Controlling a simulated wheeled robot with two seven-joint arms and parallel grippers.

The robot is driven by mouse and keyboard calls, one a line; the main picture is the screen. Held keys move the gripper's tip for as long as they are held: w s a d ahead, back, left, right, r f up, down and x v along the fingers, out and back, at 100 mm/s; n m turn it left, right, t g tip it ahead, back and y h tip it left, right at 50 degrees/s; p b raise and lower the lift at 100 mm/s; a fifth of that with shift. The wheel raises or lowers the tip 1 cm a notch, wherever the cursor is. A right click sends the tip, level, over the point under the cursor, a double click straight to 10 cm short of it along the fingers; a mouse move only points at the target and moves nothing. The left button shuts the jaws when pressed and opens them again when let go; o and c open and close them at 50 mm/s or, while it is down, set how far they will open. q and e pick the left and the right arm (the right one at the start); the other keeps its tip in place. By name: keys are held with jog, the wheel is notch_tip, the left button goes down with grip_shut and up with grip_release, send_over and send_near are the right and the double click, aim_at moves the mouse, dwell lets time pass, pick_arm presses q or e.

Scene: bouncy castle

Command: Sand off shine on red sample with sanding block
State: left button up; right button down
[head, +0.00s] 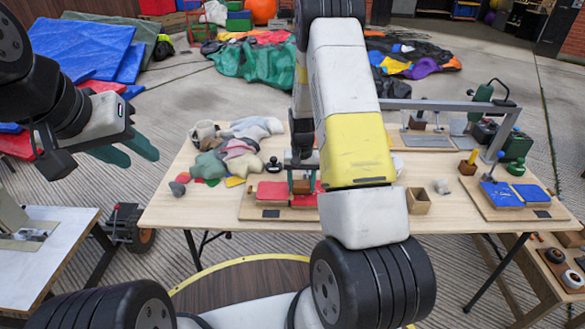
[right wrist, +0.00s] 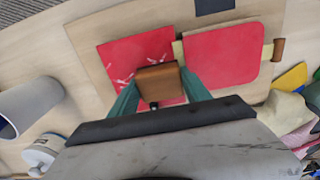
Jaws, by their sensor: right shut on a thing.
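The red sample is a pair of red patches on a wooden board (head: 250,212) on the table. In the right wrist view, one patch (right wrist: 122,50) has pale scuff marks, and the other patch (right wrist: 222,55) looks plain. My right gripper (right wrist: 158,92) is shut on the brown sanding block (right wrist: 158,78), which is over the scuffed patch. I cannot tell whether it touches. My forearm partly hides this gripper in the head view (head: 302,172). My left gripper (head: 134,150) is open and empty, left of the table.
A pile of fabric pieces (head: 238,148) lies left of the board. A small wooden box (head: 418,201) stands to the right. A board with blue patches (head: 502,196) is at the table's right. A grey metal frame (head: 450,104) stands behind. A white side table (head: 55,240) is at left.

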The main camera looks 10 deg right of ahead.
aim_at(295, 183)
jog(key=shift+w+a+r, duration=0.1)
jog(key=shift+w+a, duration=0.05)
jog(key=shift+a, duration=0.45)
jog(key=shift+w+a, duration=0.15)
jog(key=shift+a, duration=0.4)
jog(key=shift+w, duration=0.1)
jog(key=shift+w+a+r, duration=0.1)
jog(key=shift+r, duration=0.05)
jog(key=shift+w+r, duration=0.1)
jog(key=shift+r, duration=0.15)
jog(key=r, duration=0.3)
jog(key=shift+a, duration=0.3)
jog(key=shift+d+r, duration=0.25)
jog(key=shift+r, duration=0.7)
jog(key=shift+s+d+r, duration=0.15)
jog(key=shift+s+r, duration=0.05)
jog(key=shift+r, duration=0.05)
